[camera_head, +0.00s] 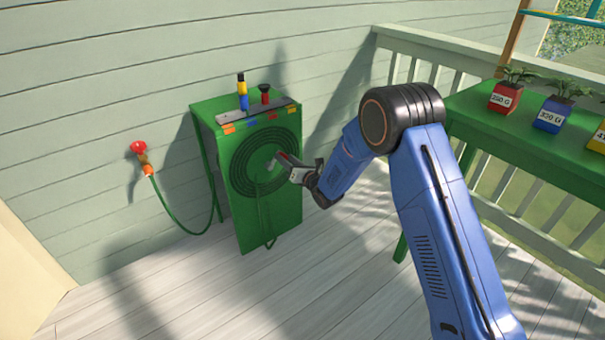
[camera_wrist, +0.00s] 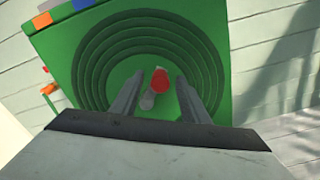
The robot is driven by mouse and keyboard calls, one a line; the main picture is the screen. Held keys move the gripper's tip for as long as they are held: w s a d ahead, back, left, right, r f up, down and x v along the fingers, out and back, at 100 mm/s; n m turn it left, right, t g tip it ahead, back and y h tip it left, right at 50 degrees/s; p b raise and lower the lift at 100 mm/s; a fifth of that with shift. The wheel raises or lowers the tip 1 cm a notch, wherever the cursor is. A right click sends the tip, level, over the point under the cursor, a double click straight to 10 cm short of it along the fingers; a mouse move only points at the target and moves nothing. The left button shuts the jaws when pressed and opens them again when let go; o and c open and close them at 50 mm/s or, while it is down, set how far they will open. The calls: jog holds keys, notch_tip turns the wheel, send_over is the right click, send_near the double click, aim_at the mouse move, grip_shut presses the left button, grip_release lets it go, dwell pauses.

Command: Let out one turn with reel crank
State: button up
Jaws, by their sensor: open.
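The green hose reel box (camera_head: 225,215) stands on the deck against the wall, with dark concentric rings (camera_head: 237,180) on its front. In the wrist view the reel crank shows as a red knob (camera_wrist: 160,80) with a grey part (camera_wrist: 148,101) below it, in front of the green reel face (camera_wrist: 120,73). My gripper (camera_head: 284,163) is at the reel front. In the wrist view my gripper (camera_wrist: 160,98) has its two fingers apart, one on each side of the crank knob, with gaps showing. Whether the fingers reach the knob's depth is hard to tell. In the head view my gripper partly hides the crank.
A green hose (camera_head: 180,226) runs from a red-handled tap (camera_head: 139,148) to the box. Small coloured items (camera_head: 242,95) stand on the box. A green table (camera_head: 480,125) with labelled pots (camera_head: 505,97) is at right, before a railing (camera_head: 440,50). The deck in front (camera_head: 310,270) is clear.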

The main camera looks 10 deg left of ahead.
jog(key=v, duration=1.5)
jog(key=shift+a, duration=0.1)
jog(key=w+a+m, duration=0.3)
jog(key=a+m, duration=0.1)
jog(key=m, duration=0.6)
jog(key=w+a+m, duration=0.4)
jog(key=m, duration=0.6)
jog(key=w+a+m, duration=0.3)
jog(key=a+m, duration=0.1)
jog(key=m, duration=0.6)
jog(key=shift+w+a+r, duration=0.1)
jog(key=shift+w+a, duration=0.25)
jog(key=shift+w, duration=0.05)
grip_shut()
